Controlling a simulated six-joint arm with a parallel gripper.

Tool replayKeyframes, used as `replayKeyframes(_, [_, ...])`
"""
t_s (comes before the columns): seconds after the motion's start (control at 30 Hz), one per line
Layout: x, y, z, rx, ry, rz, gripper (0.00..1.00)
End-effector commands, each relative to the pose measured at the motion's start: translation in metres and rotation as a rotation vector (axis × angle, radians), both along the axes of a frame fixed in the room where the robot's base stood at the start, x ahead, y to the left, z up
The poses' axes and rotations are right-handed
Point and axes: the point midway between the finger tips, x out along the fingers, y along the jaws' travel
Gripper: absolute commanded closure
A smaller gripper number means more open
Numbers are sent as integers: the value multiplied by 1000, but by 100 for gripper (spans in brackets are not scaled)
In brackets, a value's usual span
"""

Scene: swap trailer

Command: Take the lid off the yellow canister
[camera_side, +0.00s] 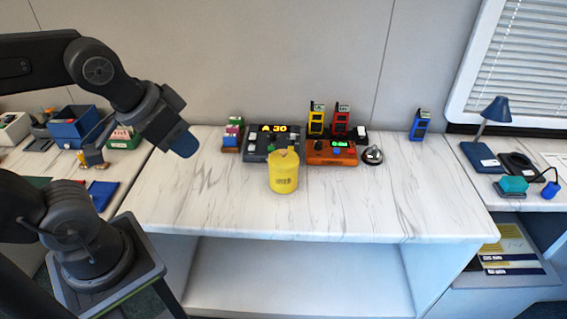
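The yellow canister (284,178) stands upright on the white marbled counter, near the middle of the view. Its yellow lid (284,158) sits on top, with a small raised part at its middle. My gripper (186,146) hangs above the counter, to the left of the canister and clear of it. A dark blue piece shows at the end of my gripper. I cannot tell whether it is part of the gripper or something held, and the fingers are not distinct.
A dark console (258,152) and an orange console (330,155) stand close behind the canister. A bell (372,155) and a blue handheld device (419,125) are to the right. The counter (400,205) is clear in front and on both sides.

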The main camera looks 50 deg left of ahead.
Motion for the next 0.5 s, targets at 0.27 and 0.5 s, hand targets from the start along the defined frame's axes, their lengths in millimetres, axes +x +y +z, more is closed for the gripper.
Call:
replayKeyframes(0.27, [0,0,0,0,0,0,48])
replayKeyframes(0.5, [0,0,0,0,0,0,25])
